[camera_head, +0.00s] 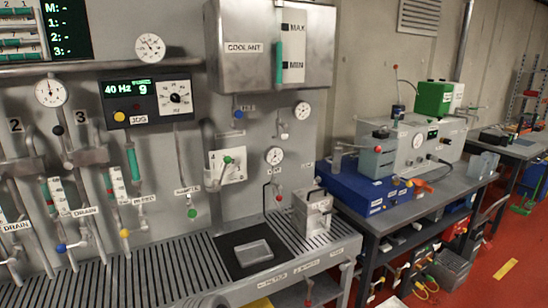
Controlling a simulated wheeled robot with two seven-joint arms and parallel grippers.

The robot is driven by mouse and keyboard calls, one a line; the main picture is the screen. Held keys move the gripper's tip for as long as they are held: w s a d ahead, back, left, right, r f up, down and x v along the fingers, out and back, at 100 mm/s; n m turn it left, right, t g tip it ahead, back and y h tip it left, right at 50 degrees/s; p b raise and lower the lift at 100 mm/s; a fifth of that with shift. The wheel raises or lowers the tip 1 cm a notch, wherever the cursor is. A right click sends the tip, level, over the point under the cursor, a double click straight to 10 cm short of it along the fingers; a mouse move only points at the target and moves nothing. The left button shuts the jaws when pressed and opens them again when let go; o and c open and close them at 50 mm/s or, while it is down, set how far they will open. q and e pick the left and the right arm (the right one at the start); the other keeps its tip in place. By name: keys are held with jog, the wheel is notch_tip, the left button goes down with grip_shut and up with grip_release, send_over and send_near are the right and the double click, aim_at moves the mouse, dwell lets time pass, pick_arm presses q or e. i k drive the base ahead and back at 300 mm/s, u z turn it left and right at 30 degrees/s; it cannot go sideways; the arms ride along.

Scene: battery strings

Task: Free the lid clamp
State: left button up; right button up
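I cannot single out the lid clamp for certain at this size. A small metal box (313,213) with a fitting on its top stands upright on the slatted bench, right of the black mat. A flat grey metal piece (254,252) lies on the black mat (233,242). On the table at right, a grey machine (411,146) stands beside a blue base (350,184); small levers and knobs show on it. Neither gripper is clearly in view. A grey rounded shape at the bottom edge is too cut off to identify.
The slatted bench (150,272) runs along the wall panel, mostly clear at left. Above it are gauges, valves, a jog box (150,99) and a coolant tank (268,47). A red-tipped lever (308,291) shows at the bench front. Red floor (490,285) lies at right.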

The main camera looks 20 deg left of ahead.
aim_at(326, 220)
jog(key=z, duration=1.25)
jog(key=i, duration=3.85)
jog(key=u, duration=2.3)
